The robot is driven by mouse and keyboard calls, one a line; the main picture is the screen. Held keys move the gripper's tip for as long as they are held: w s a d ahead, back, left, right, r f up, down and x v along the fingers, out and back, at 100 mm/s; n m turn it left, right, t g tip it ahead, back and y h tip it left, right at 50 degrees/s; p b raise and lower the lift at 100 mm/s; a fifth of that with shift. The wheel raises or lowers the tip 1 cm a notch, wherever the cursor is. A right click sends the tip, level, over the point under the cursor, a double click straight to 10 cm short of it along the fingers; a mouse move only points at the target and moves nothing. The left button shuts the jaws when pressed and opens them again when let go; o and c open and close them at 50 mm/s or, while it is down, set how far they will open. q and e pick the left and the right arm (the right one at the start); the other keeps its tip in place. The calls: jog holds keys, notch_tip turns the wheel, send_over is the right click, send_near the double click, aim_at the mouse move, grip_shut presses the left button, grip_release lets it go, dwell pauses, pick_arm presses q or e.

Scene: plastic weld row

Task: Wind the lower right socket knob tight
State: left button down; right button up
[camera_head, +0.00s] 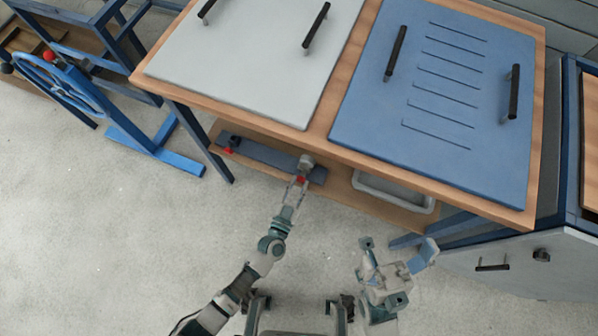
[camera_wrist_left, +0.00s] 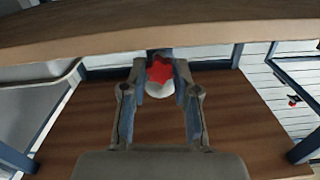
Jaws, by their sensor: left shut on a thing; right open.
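The lower right socket (camera_head: 306,161) is a pale grey round fitting at the right end of a dark strip (camera_head: 266,156) on the bench's lower shelf. Its red, lobed knob (camera_head: 300,180) faces me. It also shows in the left wrist view (camera_wrist_left: 159,71), between the fingertips. My left gripper (camera_head: 299,184) is shut on this red knob, one finger on each side. The knob's thread is hidden. A dark socket (camera_head: 235,141) with another red knob (camera_head: 228,150) sits at the strip's left end. My right gripper (camera_head: 397,258) is open and empty, apart from the bench.
The wooden bench top overhangs the shelf and carries a grey panel (camera_head: 250,55) and a blue panel (camera_head: 435,85) with black handles. A grey tray (camera_head: 393,194) sits right of the strip. A blue handwheel (camera_head: 60,85) stands left. The floor in front is clear.

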pick_arm(q)
jog(key=shift+r, duration=0.1)
jog(key=n, duration=0.2)
jog(key=shift+d+n, duration=0.15)
jog(key=shift+n, duration=2.35)
jog(key=shift+w, duration=0.1)
jog(key=shift+a, duration=0.2)
jog(key=c, duration=0.9)
grip_release()
jog(key=shift+o, duration=0.2)
